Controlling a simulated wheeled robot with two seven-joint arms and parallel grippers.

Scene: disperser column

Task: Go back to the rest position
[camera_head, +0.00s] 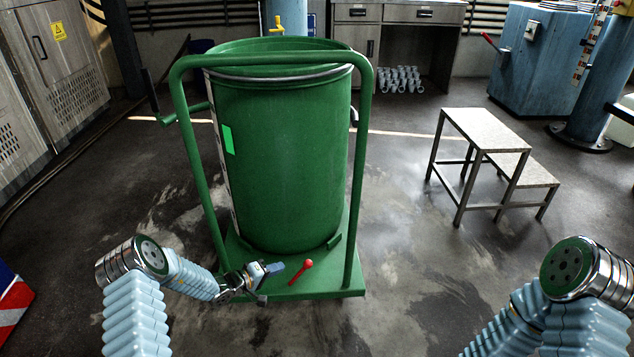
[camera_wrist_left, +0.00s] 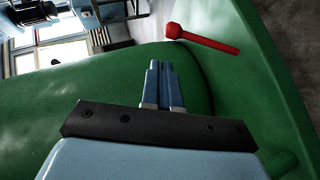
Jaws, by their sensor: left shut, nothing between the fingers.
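My left gripper (camera_head: 274,268) is shut and empty, in front of the lower part of a green drum (camera_head: 285,160) on a green trolley. Its closed blue fingers also show in the left wrist view (camera_wrist_left: 162,85). A red-knobbed lever (camera_head: 300,272) on the trolley base (camera_head: 325,283) is just right of the fingertips, apart from them. The lever also shows in the left wrist view (camera_wrist_left: 203,39), beyond the fingers. My right arm shows at the lower right of the head view, but its gripper is not in view.
The trolley's green tube frame (camera_head: 363,180) rises around the drum, close to my left arm. A metal step stool (camera_head: 484,130) stands at the right. Floor between trolley and stool is clear.

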